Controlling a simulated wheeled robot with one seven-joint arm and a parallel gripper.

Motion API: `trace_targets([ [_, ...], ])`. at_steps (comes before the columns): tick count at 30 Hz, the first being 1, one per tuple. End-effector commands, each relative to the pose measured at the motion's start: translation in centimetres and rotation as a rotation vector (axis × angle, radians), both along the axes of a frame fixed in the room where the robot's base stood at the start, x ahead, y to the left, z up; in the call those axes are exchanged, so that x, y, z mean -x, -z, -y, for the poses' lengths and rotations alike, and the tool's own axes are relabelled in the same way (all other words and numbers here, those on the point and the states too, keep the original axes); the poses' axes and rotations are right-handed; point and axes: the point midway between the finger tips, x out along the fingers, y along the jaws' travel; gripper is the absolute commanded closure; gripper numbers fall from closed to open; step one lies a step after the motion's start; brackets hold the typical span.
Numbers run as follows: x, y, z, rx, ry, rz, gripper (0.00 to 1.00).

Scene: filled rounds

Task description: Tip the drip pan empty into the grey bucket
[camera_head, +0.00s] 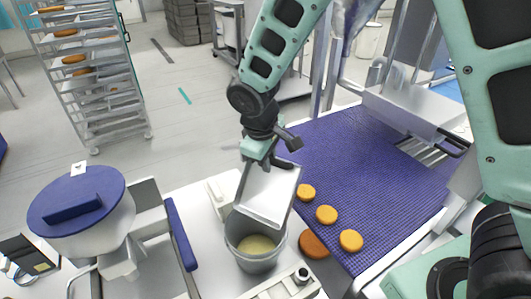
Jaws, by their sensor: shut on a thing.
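The drip pan (268,196) is a shallow, light grey rectangular tray in the middle of the head view. It hangs steeply tilted over the rim of the grey bucket (257,263), its lower end at the bucket's mouth. My gripper (262,155) is shut on the pan's upper edge; the fingertips are partly hidden. The bucket stands upright and holds a pale yellow content. Its back rim is hidden behind the pan. I cannot tell whether the pan touches the bucket.
A blue mesh conveyor belt (370,160) lies right of the bucket with several orange-brown rounds on it. A darker round (314,245) lies beside the bucket. A blue-lidded hopper (77,194) stands at left. A tray rack (85,75) stands at back left, with open floor between.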

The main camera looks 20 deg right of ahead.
Motion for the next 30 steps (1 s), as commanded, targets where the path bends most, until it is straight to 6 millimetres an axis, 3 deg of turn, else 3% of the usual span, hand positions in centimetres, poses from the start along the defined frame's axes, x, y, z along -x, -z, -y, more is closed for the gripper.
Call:
trace_targets([
  [20, -3.4, 1.9, 4.0, -0.277, 0.008, -0.241, 1.00],
  [30, -5.4, 4.6, 6.1, -0.508, 0.008, -0.439, 1.00],
])
